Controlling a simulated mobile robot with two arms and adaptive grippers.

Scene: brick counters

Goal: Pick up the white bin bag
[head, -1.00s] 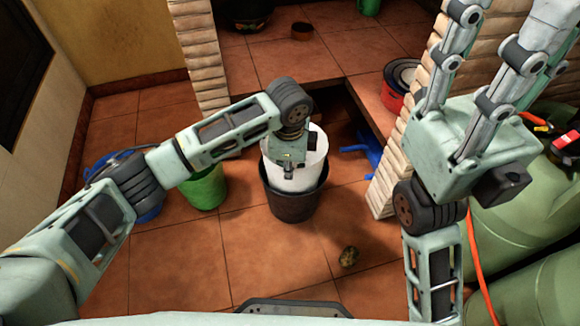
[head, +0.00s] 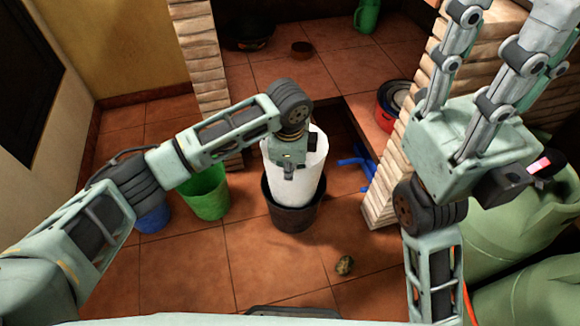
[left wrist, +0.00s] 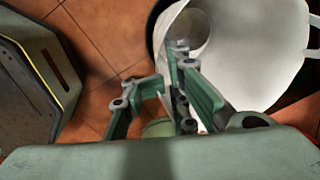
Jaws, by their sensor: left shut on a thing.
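The white bin bag (head: 300,190) stands upright, its lower end inside the black bin (head: 291,219) and much of its side showing above the rim. My left gripper (head: 288,172) is at the bag's near upper edge, its fingertips mostly hidden in the head view. In the left wrist view, my left gripper (left wrist: 172,82) is shut on the bag's rim, and the open bag (left wrist: 255,50) spreads to the right with a handle loop at the far right. My right gripper (head: 510,22) points up at the upper right, fingers apart and empty, its tips cut off.
A green bucket (head: 206,192) and a blue bucket (head: 153,217) stand left of the bin. A brick pillar (head: 383,190) and green gas cylinders (head: 515,210) are on the right. A small mottled object (head: 345,265) lies on the tiled floor.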

